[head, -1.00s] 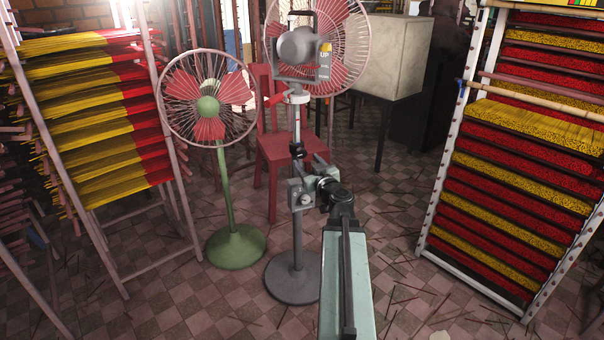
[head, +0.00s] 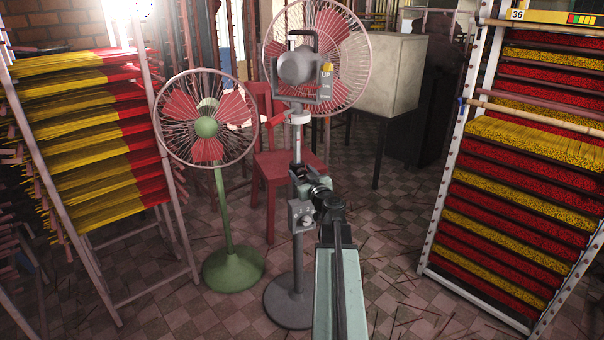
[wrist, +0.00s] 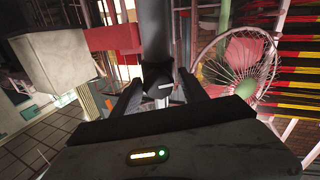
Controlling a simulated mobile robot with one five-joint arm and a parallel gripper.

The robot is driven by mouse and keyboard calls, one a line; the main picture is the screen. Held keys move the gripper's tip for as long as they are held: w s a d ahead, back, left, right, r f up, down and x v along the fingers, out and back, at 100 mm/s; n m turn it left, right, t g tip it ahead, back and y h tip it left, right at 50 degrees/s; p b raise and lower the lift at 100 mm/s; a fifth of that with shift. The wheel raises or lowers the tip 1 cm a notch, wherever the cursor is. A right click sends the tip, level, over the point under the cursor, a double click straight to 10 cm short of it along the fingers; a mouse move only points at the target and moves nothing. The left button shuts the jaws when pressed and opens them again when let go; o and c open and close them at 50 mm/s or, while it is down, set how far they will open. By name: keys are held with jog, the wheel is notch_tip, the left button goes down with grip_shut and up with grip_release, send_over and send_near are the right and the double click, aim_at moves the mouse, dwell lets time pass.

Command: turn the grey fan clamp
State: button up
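The grey fan (head: 299,66) stands on a pole with a round grey base. Its dark clamp (head: 297,170) is on the pole above the grey control box (head: 301,216). In the wrist view the dark clamp knob (wrist: 158,82), with a pale mark, sits on the pole ahead. My gripper (wrist: 159,80) is open, with a dark finger on each side of the knob and gaps visible. In the head view my gripper (head: 305,182) is at the pole, just below and right of the clamp; its fingers are hard to make out there.
A green fan (head: 206,127) stands close on the left. A red chair (head: 283,170) and a pale cabinet (head: 390,75) are behind. Incense racks stand at left (head: 178,210) and right (head: 448,170). Tiled floor is open at front right.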

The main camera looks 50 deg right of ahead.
grip_shut()
jog(key=m, duration=0.4)
jog(key=shift+d+m, duration=0.1)
jog(key=shift+m, duration=0.3)
jog(key=shift+o, duration=1.6)
grip_release()
jog(key=shift+s, duration=0.1)
